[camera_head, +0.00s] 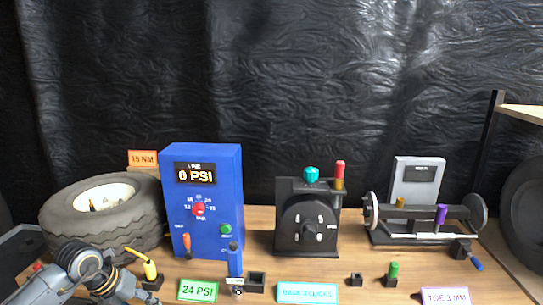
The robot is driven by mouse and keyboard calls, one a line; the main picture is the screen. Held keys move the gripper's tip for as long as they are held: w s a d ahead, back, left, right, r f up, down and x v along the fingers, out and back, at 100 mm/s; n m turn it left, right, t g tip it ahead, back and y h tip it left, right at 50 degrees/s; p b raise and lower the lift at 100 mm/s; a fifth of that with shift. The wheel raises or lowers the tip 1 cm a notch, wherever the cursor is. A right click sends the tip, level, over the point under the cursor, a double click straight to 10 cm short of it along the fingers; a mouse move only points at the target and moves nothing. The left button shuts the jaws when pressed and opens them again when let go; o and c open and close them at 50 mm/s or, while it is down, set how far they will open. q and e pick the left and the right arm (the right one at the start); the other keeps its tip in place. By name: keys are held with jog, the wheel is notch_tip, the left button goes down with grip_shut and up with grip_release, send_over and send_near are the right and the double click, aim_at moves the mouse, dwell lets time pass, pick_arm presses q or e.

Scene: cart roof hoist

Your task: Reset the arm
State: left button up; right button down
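My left arm reaches in at the bottom left, in front of the tire (150,212). Its grey joints and gold-ringed wrist are low over the bench. My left gripper (125,287) is at the bottom edge, small and partly cut off, so its fingers cannot be made out. A yellow-handled tool (150,270) stands in a black holder just right of it; I cannot tell whether they touch. My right arm and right gripper are not in view.
A blue gauge box (229,180) reading 0 PSI, a black crank unit (284,240) and a grey-backed roller device (418,172) stand along the bench (350,262). Blue (235,262) and green (394,269) pegs and label cards (307,293) line the front. A dark curtain hangs behind.

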pick_arm(q)
jog(key=d+f+n+t+h+p, duration=0.1)
jog(key=d+f+n+t+h, duration=0.1)
jog(key=d+f+n+h, duration=0.7)
jog(key=s+a+f+n+t+y+p, duration=0.1)
jog(key=s+f+n+t+y, duration=0.4)
jog(key=f, duration=0.6)
jog(key=s+a+f+n+t+y, duration=0.1)
jog(key=s+a+f+n+y, duration=0.1)
jog(key=f+n, duration=0.65)
jog(key=s+a+f+n+g+y, duration=0.2)
jog(key=s+f+n+g+y, duration=0.3)
jog(key=s+f, duration=1.35)
jog(key=s+d+f+n+g, duration=0.1)
jog(key=s+f+n+g, duration=0.1)
jog(key=s, duration=0.9)
jog(key=s+d+f+n+g, duration=0.2)
jog(key=s+g, duration=0.1)
jog(key=s, duration=0.9)
jog(key=shift+s+d+f+g+p, duration=0.15)
jog(key=shift+s+g+p, duration=0.1)
jog(key=shift+g+p, duration=0.2)
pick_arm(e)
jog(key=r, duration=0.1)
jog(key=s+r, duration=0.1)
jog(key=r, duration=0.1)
pick_arm(q)
jog(key=shift+w, duration=0.1)
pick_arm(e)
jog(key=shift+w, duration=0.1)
